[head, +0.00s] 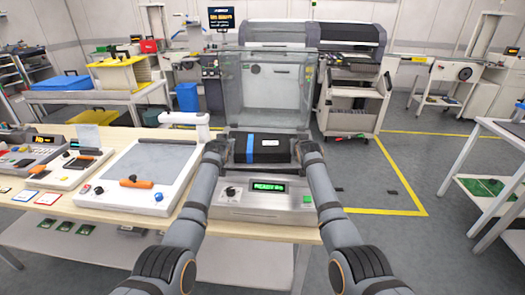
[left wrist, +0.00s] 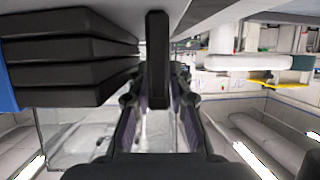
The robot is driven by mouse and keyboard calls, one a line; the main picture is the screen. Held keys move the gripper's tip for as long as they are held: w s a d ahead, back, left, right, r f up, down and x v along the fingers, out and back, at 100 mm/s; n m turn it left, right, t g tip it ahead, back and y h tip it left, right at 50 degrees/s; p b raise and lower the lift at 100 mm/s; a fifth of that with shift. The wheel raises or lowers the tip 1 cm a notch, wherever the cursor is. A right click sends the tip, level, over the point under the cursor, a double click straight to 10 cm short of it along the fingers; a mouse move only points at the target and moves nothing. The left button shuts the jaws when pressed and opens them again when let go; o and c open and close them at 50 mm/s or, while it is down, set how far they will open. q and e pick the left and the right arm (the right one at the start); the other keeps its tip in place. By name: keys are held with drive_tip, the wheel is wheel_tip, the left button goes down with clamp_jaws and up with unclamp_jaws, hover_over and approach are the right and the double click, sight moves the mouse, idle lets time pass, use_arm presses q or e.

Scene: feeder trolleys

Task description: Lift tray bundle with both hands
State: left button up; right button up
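The tray bundle (head: 268,149) is a block of black stacked trays with a blue band. In the head view it sits level between my two hands at the grey machine with a green display. In the left wrist view the stacked tray edges (left wrist: 70,62) fill the upper left. My left gripper (head: 217,149) is at the bundle's left end. Whether the bundle touches the machine is unclear.
The machine (head: 265,205) stands on a wooden bench, with a clear raised cover (head: 262,88) behind the bundle. A grey-topped panel device (head: 145,175) stands to the left. A trolley (head: 352,108) is behind right. The floor at right is open, marked with yellow lines.

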use_arm(q)
clamp_jaws()
use_arm(e)
clamp_jaws()
